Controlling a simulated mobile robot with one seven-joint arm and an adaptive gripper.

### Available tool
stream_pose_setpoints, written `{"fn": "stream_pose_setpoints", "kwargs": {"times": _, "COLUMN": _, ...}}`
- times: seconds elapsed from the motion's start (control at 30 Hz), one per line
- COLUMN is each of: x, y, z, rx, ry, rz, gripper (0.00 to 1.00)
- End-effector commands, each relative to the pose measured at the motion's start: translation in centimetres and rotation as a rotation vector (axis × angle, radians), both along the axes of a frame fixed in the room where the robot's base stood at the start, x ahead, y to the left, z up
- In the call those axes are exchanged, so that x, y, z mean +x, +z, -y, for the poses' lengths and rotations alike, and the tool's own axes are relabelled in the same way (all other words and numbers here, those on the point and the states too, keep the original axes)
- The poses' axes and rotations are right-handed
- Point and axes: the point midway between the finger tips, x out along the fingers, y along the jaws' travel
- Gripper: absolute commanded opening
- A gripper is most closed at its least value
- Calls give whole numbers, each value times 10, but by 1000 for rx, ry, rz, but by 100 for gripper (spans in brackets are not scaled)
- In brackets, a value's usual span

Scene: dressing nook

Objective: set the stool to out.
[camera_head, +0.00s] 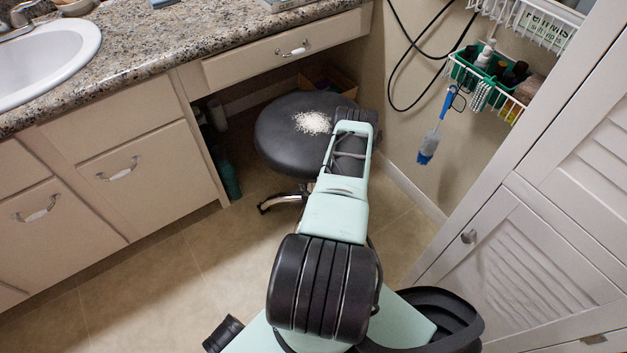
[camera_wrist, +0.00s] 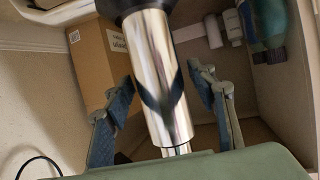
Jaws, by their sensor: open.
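The stool (camera_head: 278,143) has a round black padded seat and stands under the counter in the head view, partly beneath the drawer (camera_head: 285,48). Part of its chrome base shows below the seat. In the wrist view the stool's chrome post (camera_wrist: 158,60) runs down the middle, with the dark underside at the top. My gripper (camera_wrist: 163,90) is open, with one finger on each side of the post; I cannot tell whether either touches it. In the head view my arm reaches over the seat's right edge and hides the gripper.
A pile of small white bits (camera_head: 313,122) lies on the seat. A cardboard box (camera_wrist: 100,60) and bottles (camera_wrist: 265,25) stand under the counter. Cabinets (camera_head: 150,180) flank the left, a louvred door (camera_head: 510,260) the right. A blue brush (camera_head: 432,135) hangs on the wall. Floor (camera_head: 150,290) is clear front left.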

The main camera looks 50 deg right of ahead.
Motion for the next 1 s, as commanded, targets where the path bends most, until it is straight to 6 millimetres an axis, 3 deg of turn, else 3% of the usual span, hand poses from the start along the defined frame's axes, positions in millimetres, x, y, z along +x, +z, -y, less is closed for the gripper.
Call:
{"fn": "stream_pose_setpoints", "kwargs": {"times": 0.37, "x": 1, "y": 6, "z": 0, "rx": -1, "ry": 1, "rz": 2, "gripper": 54}}
{"fn": "stream_pose_setpoints", "kwargs": {"times": 1.0, "x": 0, "y": 93, "z": 0, "rx": 0, "ry": 1, "rz": 1, "gripper": 54}}
